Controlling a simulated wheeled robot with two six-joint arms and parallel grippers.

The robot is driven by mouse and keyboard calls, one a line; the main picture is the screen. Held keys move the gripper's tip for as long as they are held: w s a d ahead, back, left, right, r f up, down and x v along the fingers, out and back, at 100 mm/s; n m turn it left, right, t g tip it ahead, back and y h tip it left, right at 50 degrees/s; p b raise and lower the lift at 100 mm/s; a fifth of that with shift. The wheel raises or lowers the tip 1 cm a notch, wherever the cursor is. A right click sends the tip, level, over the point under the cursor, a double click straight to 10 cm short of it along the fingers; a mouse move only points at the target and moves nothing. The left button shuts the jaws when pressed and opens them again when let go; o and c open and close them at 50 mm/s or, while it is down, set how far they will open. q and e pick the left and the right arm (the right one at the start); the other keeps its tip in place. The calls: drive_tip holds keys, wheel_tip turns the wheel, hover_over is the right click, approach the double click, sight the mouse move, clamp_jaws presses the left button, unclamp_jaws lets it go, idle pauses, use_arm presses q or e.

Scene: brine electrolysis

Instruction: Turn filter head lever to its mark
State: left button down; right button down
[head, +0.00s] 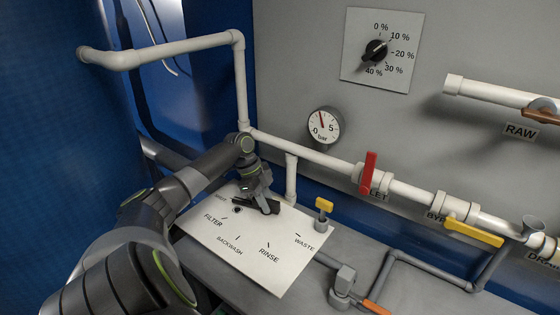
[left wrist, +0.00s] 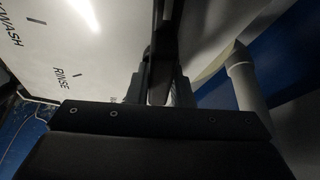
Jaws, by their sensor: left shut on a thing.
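The filter head shows as a white plate (head: 255,257) with the marks FILTER, BACKWASH, RINSE and WASTE; another label at its upper left is partly hidden. The plate also shows in the left wrist view (left wrist: 85,50), with RINSE legible. My left gripper (head: 264,203) reaches down over the plate's upper part, shut on the dark lever (head: 247,209). The lever is mostly hidden by the fingers. In the left wrist view my fingers (left wrist: 160,80) are close together around a dark bar. Which mark the lever points to I cannot tell. My right gripper is not in view.
White pipes (head: 312,154) run behind, with a pressure gauge (head: 324,126) and a red valve handle (head: 368,172). A percent dial (head: 376,50) is on the wall. Grey pipes (head: 430,271) run at the lower right.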

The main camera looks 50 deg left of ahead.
sight(247, 200)
use_arm(q)
drive_tip(key=shift+m, duration=0.5)
drive_tip(key=c, duration=1.3)
unclamp_jaws()
drive_tip(key=b+v, duration=0.1)
drive_tip(key=v, duration=0.4)
drive_tip(key=b+v, duration=0.1)
drive_tip(key=v, duration=1.1)
drive_tip(key=shift+w+a+r+b, duration=0.2)
drive_tip(key=shift+w+r+b, duration=0.1)
drive_tip(key=shift+b, duration=0.1)
drive_tip(key=shift+f, duration=0.15)
